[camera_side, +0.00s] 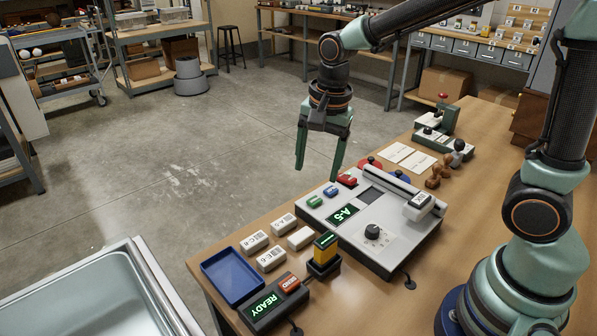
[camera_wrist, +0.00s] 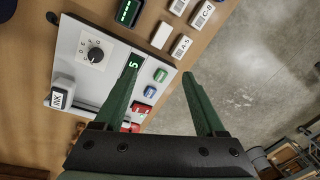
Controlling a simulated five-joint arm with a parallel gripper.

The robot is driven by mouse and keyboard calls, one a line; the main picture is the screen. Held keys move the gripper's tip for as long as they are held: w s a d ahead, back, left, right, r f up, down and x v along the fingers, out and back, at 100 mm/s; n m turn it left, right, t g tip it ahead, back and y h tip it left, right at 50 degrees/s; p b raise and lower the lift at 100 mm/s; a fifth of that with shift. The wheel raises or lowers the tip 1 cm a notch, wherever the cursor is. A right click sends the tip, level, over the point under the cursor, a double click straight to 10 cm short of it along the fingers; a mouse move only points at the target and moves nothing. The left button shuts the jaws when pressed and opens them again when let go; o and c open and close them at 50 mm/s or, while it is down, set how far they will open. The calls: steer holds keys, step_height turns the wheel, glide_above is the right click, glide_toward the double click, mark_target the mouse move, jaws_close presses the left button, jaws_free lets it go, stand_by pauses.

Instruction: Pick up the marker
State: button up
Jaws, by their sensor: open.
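I cannot tell for sure which thing is the marker. Several small white blocks with printed labels (camera_side: 271,258) lie on the bench left of a grey console, and one labelled block (camera_wrist: 181,46) shows in the wrist view. A plain white block (camera_side: 301,239) lies among them. A yellow-and-dark upright piece (camera_side: 326,243) stands in a black holder near the console's front corner. My gripper (camera_side: 318,172) is open and empty, pointing down above the bench's far edge, behind the console's coloured buttons. In the wrist view my gripper (camera_wrist: 160,65) has nothing between its fingers.
The console (camera_side: 330,235) has a display reading A-5, a dial and a white-capped block at its right end. A blue tray (camera_side: 232,276) and a READY display unit (camera_side: 273,305) are at the bench's near left. Cards (camera_side: 411,158) and small brown figures (camera_side: 438,176) are behind right.

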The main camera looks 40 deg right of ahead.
mark_target(301, 235)
steer(key=f+m, duration=0.1)
steer(key=f, duration=0.5)
steer(key=w+a+f+m+g, duration=0.1)
steer(key=f+m, duration=0.1)
steer(key=f, duration=0.3)
steer(key=w+a+f+m, duration=0.1)
steer(key=f+m, duration=0.1)
steer(key=f, duration=0.4)
steer(key=shift+a+f+g, duration=0.1)
steer(key=shift+f+g, duration=0.2)
jaws_close()
